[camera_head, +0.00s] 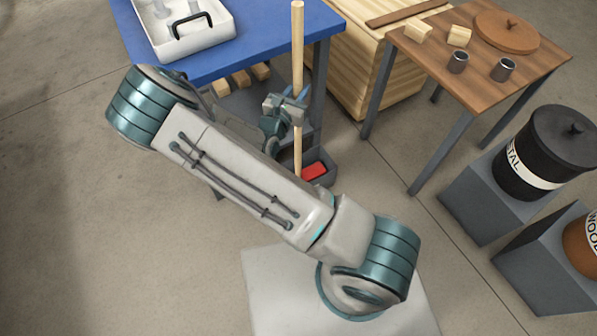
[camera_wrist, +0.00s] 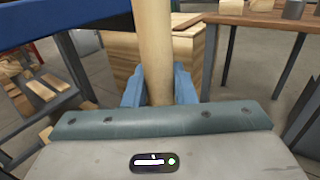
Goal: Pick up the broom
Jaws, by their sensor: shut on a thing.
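The broom shows as a pale wooden handle (camera_head: 297,50), standing about upright in front of the blue table. My gripper (camera_head: 286,108) is shut on the handle partway along it. In the wrist view the handle (camera_wrist: 153,50) runs up between the two blue fingers of my gripper (camera_wrist: 158,88). The handle's lower part goes down beside a dark grey bin, and the broom's head cannot be made out.
A blue table (camera_head: 262,38) with a white tray (camera_head: 202,45) stands behind. A dark bin (camera_head: 327,168) holds a red thing. A wooden crate (camera_head: 345,75) and a brown table (camera_head: 500,75) with mugs stand right. Floor at left is clear.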

